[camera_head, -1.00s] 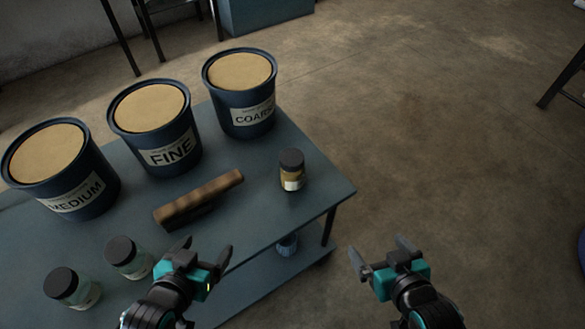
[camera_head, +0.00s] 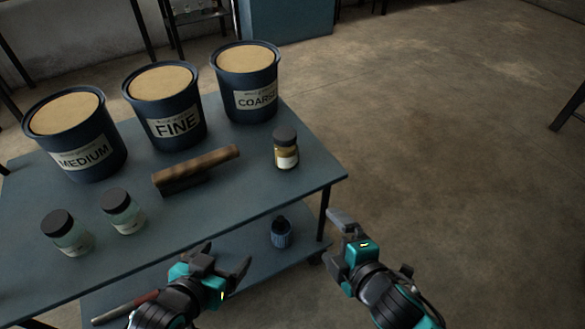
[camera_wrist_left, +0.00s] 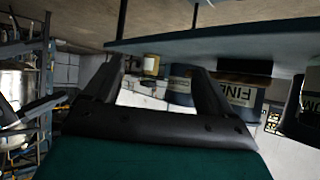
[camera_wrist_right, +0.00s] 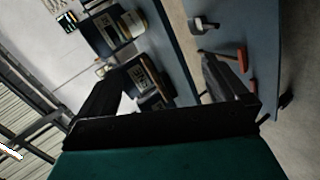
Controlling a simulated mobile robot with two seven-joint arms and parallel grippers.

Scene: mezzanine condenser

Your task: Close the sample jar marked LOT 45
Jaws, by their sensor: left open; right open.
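Three lidded jars stand on the blue table (camera_head: 225,215). One jar with brown contents (camera_head: 286,153) and a dark lid is near the right edge. Two pale green jars with dark lids, a nearer-left one (camera_head: 70,240) and one beside it (camera_head: 124,217), stand at the front left. Their labels are too small to read, so I cannot tell which is LOT 45, nor how tight the lids are. My left gripper (camera_head: 224,259) is open and empty in front of the table's front edge. My right gripper (camera_head: 338,243) is open and empty, off the table's right front corner.
Three buckets, MEDIUM (camera_head: 88,158), FINE (camera_head: 176,127) and COARSE (camera_head: 255,100), line the table's back. A brown-topped block (camera_head: 196,168) lies mid-table. The lower shelf holds a dark blue container (camera_head: 281,236) and a red-handled tool (camera_head: 126,306). Floor at right is clear.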

